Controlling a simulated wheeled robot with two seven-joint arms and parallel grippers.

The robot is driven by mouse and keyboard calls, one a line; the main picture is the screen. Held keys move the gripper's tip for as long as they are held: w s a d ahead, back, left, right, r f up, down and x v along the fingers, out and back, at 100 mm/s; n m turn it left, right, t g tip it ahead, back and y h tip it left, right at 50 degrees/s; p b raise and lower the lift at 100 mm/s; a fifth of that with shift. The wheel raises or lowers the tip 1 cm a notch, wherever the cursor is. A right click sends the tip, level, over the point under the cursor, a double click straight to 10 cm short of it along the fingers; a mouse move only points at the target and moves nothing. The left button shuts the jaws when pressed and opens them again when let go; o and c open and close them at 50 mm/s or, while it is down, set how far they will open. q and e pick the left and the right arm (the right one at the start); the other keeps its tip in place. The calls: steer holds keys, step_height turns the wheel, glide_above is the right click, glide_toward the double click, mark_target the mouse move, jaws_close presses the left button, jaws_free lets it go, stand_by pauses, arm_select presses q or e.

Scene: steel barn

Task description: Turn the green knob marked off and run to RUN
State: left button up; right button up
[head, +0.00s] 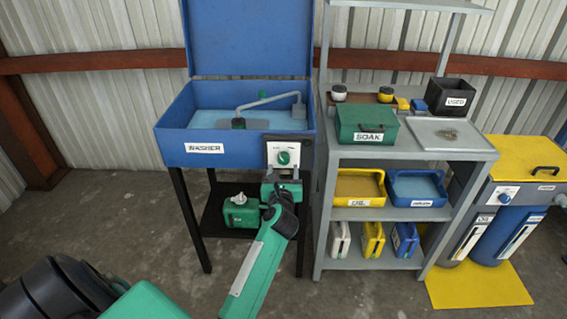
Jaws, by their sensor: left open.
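The green knob (283,158) sits on a white plate (298,152) at the front right of the blue washer (240,155). The plate's marks are too small to read, so I cannot tell which position the knob points to. My left gripper (283,175) is open just below and in front of the knob, overlapping the lower edge of its panel. I cannot tell whether its fingers touch the knob. My right gripper is not in view.
A grey shelf (325,200) stands close to the washer's right, with a green SOAK box (366,124) on top. A green can (242,211) sits on the washer's dark lower shelf. The washer lid (248,40) is raised. Floor at left is clear.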

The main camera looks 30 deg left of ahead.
mark_target(284, 161)
arm_select(q)
steer(key=shift+x, duration=2.4)
steer(key=c, duration=1)
